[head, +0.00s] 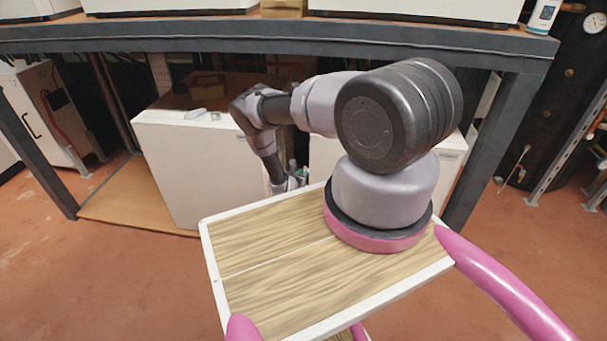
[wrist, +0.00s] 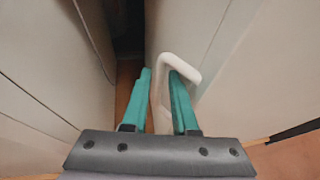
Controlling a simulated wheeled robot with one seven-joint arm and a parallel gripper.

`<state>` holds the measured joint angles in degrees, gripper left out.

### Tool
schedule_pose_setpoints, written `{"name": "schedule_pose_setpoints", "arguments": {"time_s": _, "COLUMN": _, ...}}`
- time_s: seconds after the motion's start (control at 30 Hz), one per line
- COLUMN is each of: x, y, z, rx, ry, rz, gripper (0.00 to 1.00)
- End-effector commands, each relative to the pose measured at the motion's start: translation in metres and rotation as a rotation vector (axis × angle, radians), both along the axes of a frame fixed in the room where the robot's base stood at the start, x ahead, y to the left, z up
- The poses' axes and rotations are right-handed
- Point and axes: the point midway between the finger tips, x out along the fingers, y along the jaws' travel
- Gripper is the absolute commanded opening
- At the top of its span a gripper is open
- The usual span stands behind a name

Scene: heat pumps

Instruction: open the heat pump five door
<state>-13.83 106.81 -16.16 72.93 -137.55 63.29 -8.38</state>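In the wrist view, a white bar handle (wrist: 184,66) stands out from a pale panel (wrist: 190,30), likely a heat pump door. My gripper (wrist: 160,74) has two teal fingers, one on each side of the handle's long bar. A narrow strip of floor shows between the left finger and the bar, so the fingers look open around it. Whether the right finger touches the bar is unclear. In the head view, my gripper is low in the gap between two white units (head: 185,165) (head: 325,158), mostly hidden by my arm and board. I cannot tell which unit is number five.
A dark steel bench frame (head: 280,40) spans above the units, with a leg (head: 495,145) at right. Another pale panel (wrist: 50,60) is close on the left in the wrist view. Open reddish floor (head: 110,275) lies at front left.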

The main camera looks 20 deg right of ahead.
Motion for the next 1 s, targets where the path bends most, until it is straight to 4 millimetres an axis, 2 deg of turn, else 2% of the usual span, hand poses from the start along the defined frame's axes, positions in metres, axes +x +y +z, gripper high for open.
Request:
{"name": "schedule_pose_setpoints", "arguments": {"time_s": 0.37, "x": 0.0052, "y": -0.0050, "z": -0.0029, "rx": -0.001, "ry": 0.001, "rz": 0.000, "gripper": 0.27}}
{"name": "schedule_pose_setpoints", "arguments": {"time_s": 0.47, "x": 0.0052, "y": -0.0049, "z": -0.0029, "rx": 0.000, "ry": 0.000, "rz": 0.001, "gripper": 0.00}}
{"name": "schedule_pose_setpoints", "arguments": {"time_s": 1.0, "x": 0.0052, "y": -0.0050, "z": -0.0025, "rx": 0.000, "ry": 0.000, "rz": 0.000, "gripper": 0.00}}
